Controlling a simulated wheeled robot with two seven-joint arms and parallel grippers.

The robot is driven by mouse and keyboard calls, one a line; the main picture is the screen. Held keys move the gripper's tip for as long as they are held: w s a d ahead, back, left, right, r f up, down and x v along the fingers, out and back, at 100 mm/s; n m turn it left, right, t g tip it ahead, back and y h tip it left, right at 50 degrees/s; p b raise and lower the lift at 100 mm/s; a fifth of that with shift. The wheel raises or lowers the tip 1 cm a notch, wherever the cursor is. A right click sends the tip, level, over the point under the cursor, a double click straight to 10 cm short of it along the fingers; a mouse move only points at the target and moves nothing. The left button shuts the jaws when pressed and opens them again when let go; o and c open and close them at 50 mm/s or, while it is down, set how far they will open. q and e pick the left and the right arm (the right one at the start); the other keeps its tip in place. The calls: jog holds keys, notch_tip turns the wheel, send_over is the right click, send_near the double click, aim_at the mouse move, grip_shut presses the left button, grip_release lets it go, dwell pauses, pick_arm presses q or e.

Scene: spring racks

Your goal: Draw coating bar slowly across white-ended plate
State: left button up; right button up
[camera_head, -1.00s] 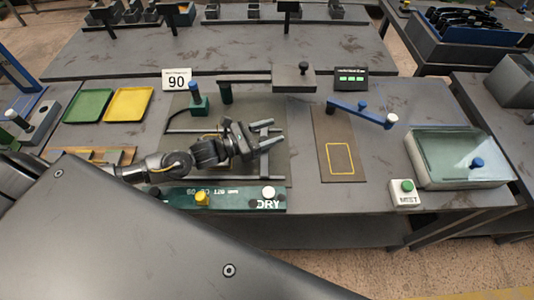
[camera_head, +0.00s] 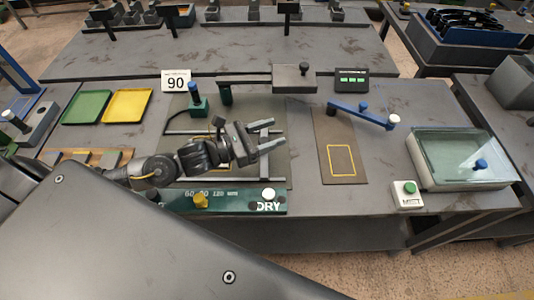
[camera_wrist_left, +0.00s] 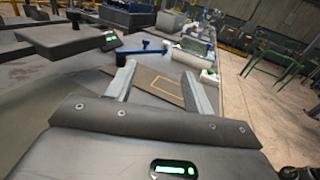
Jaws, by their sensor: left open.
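My left gripper (camera_head: 274,144) is open and empty above the dark plate area in the middle of the table, its fingers pointing right. It also shows in the left wrist view (camera_wrist_left: 162,78), with its two fingers apart. A grey bar frame (camera_head: 266,167) lies just under and beside the fingers; I cannot tell whether they touch. I cannot tell for sure which piece is the coating bar. A brown plate with a yellow outline (camera_head: 331,125) lies to the right and also shows beyond the fingers in the left wrist view (camera_wrist_left: 148,78). No plate with a clear white end stands out.
A green panel marked DRY (camera_head: 232,200) runs along the front edge. A glass-lidded tray (camera_head: 413,162) and white MIST button box (camera_head: 407,195) are at right. Green (camera_head: 87,107) and yellow (camera_head: 129,104) trays lie at left.

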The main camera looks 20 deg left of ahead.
pick_arm(q)
jog(key=s+d+r, duration=0.3)
jog(key=s+r, duration=0.1)
jog(key=s, duration=0.4)
jog(key=shift+s+d+r, duration=0.15)
jog(key=shift+s+r, duration=0.15)
jog(key=shift+s, duration=0.05)
dwell(0.4)
jog(key=shift+s, duration=0.1)
dwell(0.8)
